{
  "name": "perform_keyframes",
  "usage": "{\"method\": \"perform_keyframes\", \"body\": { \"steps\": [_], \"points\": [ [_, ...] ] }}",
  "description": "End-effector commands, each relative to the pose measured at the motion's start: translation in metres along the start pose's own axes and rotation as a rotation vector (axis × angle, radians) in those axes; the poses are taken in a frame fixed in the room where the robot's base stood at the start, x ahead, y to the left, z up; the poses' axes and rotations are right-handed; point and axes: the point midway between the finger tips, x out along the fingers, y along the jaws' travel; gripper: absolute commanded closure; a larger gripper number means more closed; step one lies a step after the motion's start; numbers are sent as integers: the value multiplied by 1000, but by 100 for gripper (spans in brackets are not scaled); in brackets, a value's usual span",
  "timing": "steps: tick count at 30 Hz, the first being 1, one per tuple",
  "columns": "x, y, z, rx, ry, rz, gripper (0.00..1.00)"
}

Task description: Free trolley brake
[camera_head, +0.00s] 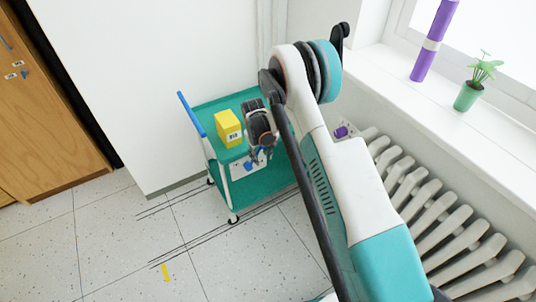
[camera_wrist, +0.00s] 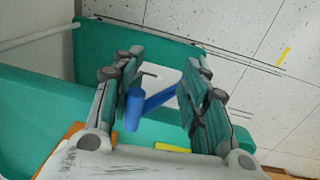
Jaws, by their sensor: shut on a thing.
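The green trolley (camera_head: 265,185) stands in the corner by the wall, with a blue push handle (camera_head: 191,114) on its left. A white plate (camera_head: 236,170) on its near side carries a blue brake lever (camera_head: 249,166). My gripper (camera_head: 258,153) reaches down to this lever. In the wrist view my gripper (camera_wrist: 162,78) has one finger on each side of the blue lever (camera_wrist: 158,99) and is shut on it. The exact contact of the fingers is hard to see. The white plate (camera_wrist: 165,76) shows behind the lever.
A yellow labelled box (camera_head: 228,129) stands on the trolley top, left of my gripper. A white radiator (camera_head: 440,215) lies to the right, below a sill with a potted plant (camera_head: 473,88). The floor at front left is clear, with dark lines and a yellow mark (camera_head: 165,272).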

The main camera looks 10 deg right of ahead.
Motion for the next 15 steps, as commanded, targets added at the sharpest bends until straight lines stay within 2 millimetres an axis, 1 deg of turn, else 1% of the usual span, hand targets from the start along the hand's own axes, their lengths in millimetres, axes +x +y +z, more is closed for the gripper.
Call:
{"method": "perform_keyframes", "body": {
  "steps": [4,15],
  "points": [
    [-4,-11,-4,1,11,22,100],
    [-12,-39,-6,4,14,366,100]
  ]
}}
